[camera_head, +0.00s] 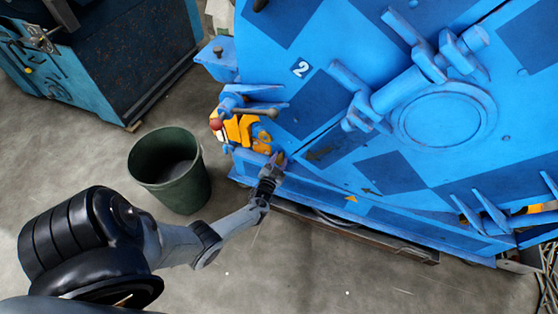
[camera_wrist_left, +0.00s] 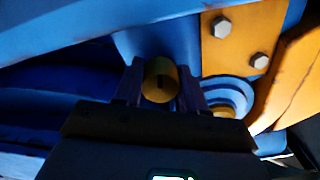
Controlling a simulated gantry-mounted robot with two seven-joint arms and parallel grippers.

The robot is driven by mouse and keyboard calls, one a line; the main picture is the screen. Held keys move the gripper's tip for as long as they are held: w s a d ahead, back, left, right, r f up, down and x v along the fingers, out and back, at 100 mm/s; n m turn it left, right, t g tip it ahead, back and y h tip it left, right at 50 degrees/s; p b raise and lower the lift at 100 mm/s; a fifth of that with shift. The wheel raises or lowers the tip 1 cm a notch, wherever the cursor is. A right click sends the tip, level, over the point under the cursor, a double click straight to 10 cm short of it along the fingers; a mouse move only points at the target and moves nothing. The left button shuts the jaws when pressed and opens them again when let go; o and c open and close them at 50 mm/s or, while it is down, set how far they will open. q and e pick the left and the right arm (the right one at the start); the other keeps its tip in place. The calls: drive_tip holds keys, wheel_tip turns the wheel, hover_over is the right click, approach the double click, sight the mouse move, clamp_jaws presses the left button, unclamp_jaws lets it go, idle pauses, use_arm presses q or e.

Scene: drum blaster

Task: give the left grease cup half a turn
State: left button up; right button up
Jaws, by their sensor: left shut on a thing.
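The left grease cup (camera_wrist_left: 160,80) is a small brass-coloured round cap with a dark slot in its face. In the left wrist view it sits between the two fingers of my left gripper (camera_wrist_left: 160,88), which is shut on it. In the head view my left gripper (camera_head: 277,160) reaches up to the lower left edge of the blue drum blaster (camera_head: 340,215). The cup is too small and too covered by the fingers to make out there. My right gripper is not in view.
Orange brackets (camera_head: 240,130) and a lever with a red knob (camera_head: 216,124) are close above my left gripper. Bolts on an orange plate (camera_wrist_left: 240,38) are right of the cup. A green bin (camera_head: 170,170) stands on the floor at left. Floor in front is clear.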

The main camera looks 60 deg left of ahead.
use_arm(q)
drive_tip(key=shift+w+r, duration=0.1)
drive_tip(key=shift+r, duration=0.1)
idle(0.3)
drive_tip(key=o, duration=1)
drive_tip(key=shift+o, duration=0.2)
drive_tip(key=shift+f, duration=0.1)
drive_tip(key=shift+s+d+p, duration=0.35)
drive_tip(key=shift+s+p, duration=0.1)
drive_tip(key=shift+s, duration=0.1)
drive_tip(key=p+v, duration=0.4)
drive_tip(key=v, duration=0.5)
drive_tip(key=shift+s+d, duration=0.25)
